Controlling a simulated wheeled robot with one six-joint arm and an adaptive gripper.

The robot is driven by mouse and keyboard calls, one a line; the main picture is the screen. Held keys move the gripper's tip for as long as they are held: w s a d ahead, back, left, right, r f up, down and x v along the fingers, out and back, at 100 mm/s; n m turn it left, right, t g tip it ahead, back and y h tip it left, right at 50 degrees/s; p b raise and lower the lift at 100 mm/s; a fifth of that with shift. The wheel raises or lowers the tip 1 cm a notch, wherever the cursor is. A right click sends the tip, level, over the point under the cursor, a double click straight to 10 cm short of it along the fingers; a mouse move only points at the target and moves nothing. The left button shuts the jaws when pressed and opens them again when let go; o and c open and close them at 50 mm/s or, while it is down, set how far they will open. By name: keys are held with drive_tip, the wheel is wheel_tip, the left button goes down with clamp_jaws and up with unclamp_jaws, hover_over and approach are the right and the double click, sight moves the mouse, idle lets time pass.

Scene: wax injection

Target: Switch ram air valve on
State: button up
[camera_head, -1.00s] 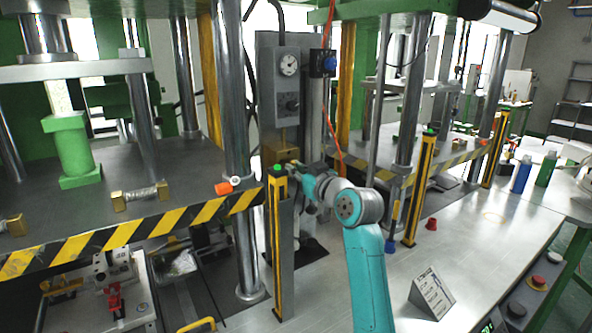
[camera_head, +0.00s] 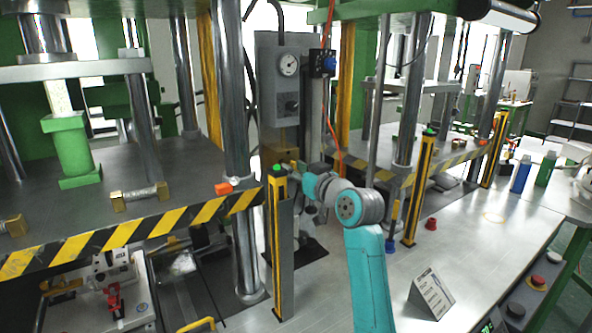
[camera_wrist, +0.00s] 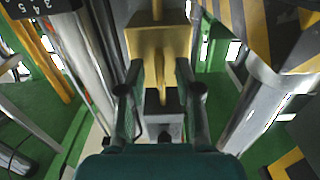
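The wrist view shows a brass valve body (camera_wrist: 158,38) with a narrow brass lever or stem (camera_wrist: 160,78) pointing toward me. My gripper (camera_wrist: 160,92) is open, with one finger on each side of that narrow part. Whether either finger touches it cannot be told. In the head view, the brass body (camera_head: 281,138) sits low on the grey gauge panel (camera_head: 268,80). My gripper (camera_head: 298,168) is close in front of it, partly hidden by the yellow-and-black post.
A yellow-and-black post (camera_head: 277,240) with a green top stands just left of my wrist. A thick steel column (camera_head: 236,120) rises further left. A striped press edge (camera_head: 130,232) is at left. The metal table (camera_head: 470,225) at right has free room.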

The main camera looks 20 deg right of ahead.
drive_tip(key=v, duration=1.2)
